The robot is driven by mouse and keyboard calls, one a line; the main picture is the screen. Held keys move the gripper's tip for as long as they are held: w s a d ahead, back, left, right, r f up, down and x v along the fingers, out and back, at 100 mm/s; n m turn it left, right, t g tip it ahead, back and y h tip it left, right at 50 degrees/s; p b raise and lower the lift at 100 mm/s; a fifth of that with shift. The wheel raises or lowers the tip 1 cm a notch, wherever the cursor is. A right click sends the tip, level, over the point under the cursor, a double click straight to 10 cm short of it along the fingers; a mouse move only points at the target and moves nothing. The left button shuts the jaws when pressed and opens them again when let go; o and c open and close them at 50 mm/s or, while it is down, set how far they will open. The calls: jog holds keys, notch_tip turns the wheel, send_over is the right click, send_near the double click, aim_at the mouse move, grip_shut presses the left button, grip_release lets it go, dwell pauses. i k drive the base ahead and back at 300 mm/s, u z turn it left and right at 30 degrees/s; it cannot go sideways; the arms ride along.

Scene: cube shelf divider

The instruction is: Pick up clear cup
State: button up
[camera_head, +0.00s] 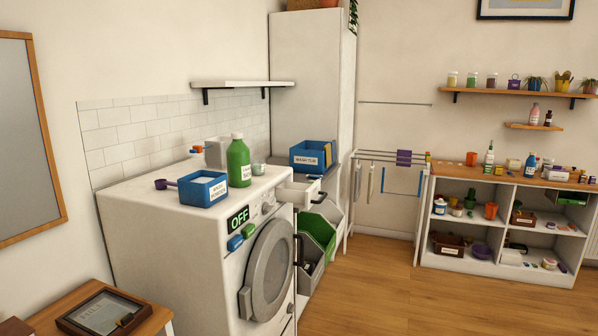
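A small pale, see-through-looking cup or jar (258,169) stands on top of the white washing machine (150,222), just right of the green bottle (239,161). It is too small to tell surely whether it is the clear cup. Several small jars (472,79) stand on the wooden wall shelf at the right. Small items crowd the cube shelf (486,233), and I cannot make out a clear cup among them. My gripper is not in view.
A blue box (203,188) and a purple scoop (165,184) sit on the washing machine. Beyond are another blue box (313,157), a green bin (319,232) and a drying rack (389,180). A small wooden table (152,325) is front left. The wooden floor (400,295) is open.

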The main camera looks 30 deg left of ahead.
aim_at(258, 163)
jog(key=z, duration=0.05)
jog(key=i, duration=1)
jog(key=u, duration=0.55)
jog(key=i, duration=1.2)
jog(key=u, duration=1.65)
jog(key=i, duration=0.6)
jog(key=u, duration=0.65)
